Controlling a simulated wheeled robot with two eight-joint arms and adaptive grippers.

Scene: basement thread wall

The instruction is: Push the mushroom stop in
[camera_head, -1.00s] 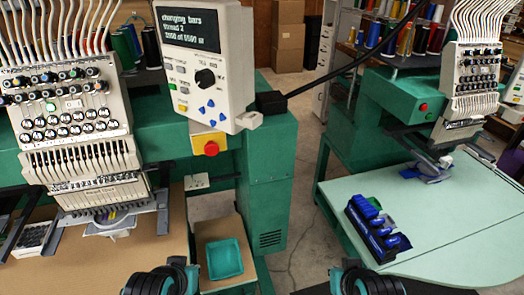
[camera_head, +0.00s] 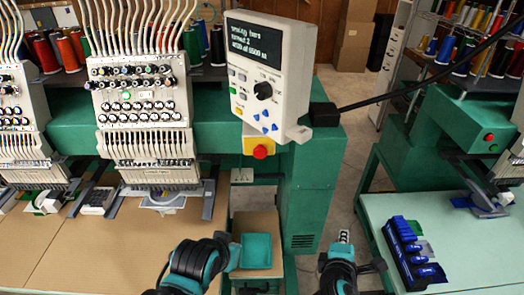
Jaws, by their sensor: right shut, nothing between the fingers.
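The mushroom stop (camera_head: 260,151) is a red round button on a yellow box under the control panel, on the front of the green machine. It stands out from the box and nothing touches it. My right gripper (camera_head: 344,238) is shut and empty, low in the picture, below and to the right of the stop and well apart from it. My left arm's dark and teal links show low, left of the middle. I cannot make out its gripper.
The grey control panel (camera_head: 266,78) hangs just above the stop. A teal tray (camera_head: 255,251) lies on a small shelf below. Embroidery heads and a tan table (camera_head: 110,240) fill the left. A pale green table (camera_head: 450,225) with blue items stands at right.

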